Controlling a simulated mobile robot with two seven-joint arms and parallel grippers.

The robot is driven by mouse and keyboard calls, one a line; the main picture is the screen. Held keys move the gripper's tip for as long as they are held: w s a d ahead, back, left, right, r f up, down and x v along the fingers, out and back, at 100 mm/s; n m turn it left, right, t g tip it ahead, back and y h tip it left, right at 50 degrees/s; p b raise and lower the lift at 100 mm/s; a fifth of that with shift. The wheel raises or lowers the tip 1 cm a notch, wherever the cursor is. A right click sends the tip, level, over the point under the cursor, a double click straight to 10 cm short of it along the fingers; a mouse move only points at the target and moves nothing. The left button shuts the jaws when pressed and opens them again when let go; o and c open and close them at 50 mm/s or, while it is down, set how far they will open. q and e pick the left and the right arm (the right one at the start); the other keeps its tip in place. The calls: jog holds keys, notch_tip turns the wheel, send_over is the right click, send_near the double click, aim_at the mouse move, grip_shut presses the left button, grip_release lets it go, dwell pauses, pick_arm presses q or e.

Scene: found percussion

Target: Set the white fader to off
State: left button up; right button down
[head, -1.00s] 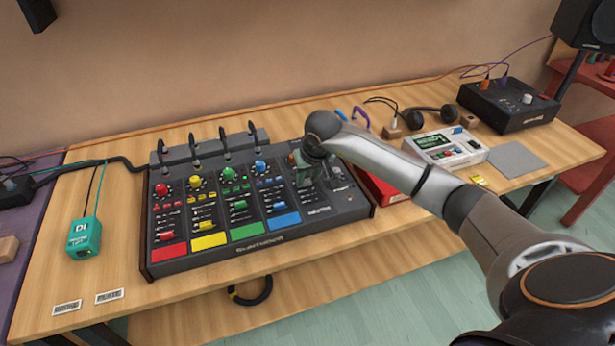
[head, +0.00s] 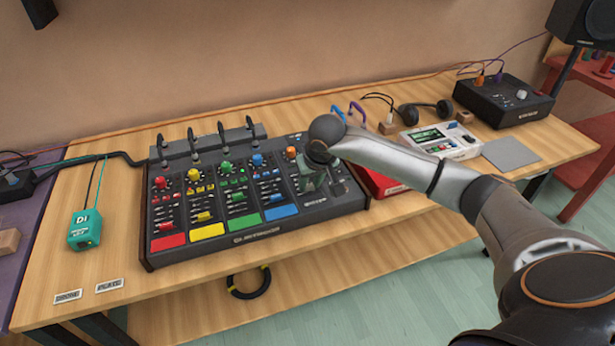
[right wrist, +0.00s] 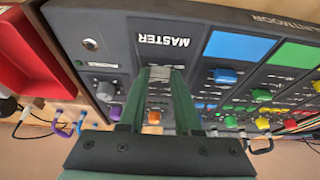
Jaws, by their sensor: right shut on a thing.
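The black mixer (head: 250,235) lies on the wooden table with red, yellow, green and blue channels. My right gripper (right wrist: 159,82) points down at its master section and is shut on the white fader. In the right wrist view, only a pale piece of the white fader (right wrist: 159,73) shows between the fingertips, close to the MASTER label (right wrist: 162,41). It sits roughly level with the blue fader cap (right wrist: 225,76). In the head view my right gripper (head: 311,184) and wrist hide the white fader. My left gripper is out of view.
A red tray (head: 380,183) stands right beside the mixer. A light-coloured device (head: 440,142), headphones (head: 426,112) and a black box (head: 503,102) are farther right. A teal DI box (head: 85,231) stands left. Cables plug in along the mixer's back.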

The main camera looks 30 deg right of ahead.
jog(key=shift+s+r, duration=0.1)
jog(key=shift+s, duration=0.35)
jog(key=shift+a, duration=0.15)
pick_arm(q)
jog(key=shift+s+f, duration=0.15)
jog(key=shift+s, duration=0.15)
pick_arm(e)
jog(key=shift+f, duration=0.2)
jog(key=c, duration=0.8)
grip_release()
jog(key=shift+s+r, duration=0.15)
jog(key=shift+o, duration=1)
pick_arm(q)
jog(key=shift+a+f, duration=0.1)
pick_arm(e)
jog(key=v, duration=1.2)
jog(key=shift+r, duration=0.15)
